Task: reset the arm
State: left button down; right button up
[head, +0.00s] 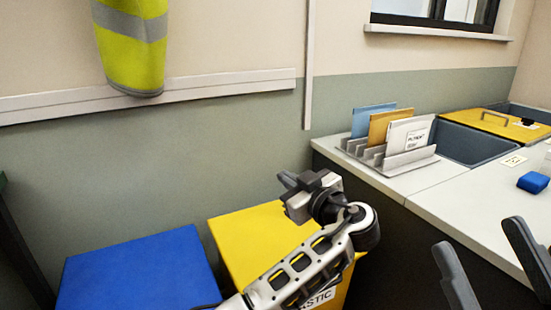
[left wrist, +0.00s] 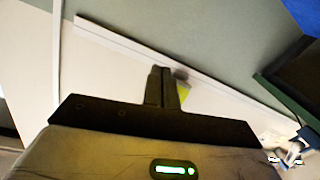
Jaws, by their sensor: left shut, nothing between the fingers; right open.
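My left arm reaches up from the bottom of the head view, in front of the yellow bin. Its gripper (head: 287,181) is shut and empty, raised above the bin and left of the counter. In the left wrist view the two dark fingers (left wrist: 163,84) lie together with nothing between them, pointing towards the wall. My right gripper (head: 477,238) shows at the lower right of the head view. Its two dark fingers are wide apart and empty, in front of the counter; the rest of it is out of frame.
A blue bin (head: 140,270) and a yellow bin (head: 235,232) stand by the wall. The counter (head: 455,205) carries a grey rack (head: 405,160) with several folders, a yellow lid with a handle (head: 490,124) and a blue object (head: 533,182). A hi-vis vest (head: 135,55) hangs on the wall.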

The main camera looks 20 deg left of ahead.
pick_arm(q)
jog(key=shift+w+a+r, duration=0.1)
jog(key=shift+a+r, duration=0.05)
pick_arm(e)
jog(key=shift+w+a+r, duration=0.15)
jog(key=shift+w+r, duration=0.05)
jog(key=shift+r, duration=0.15)
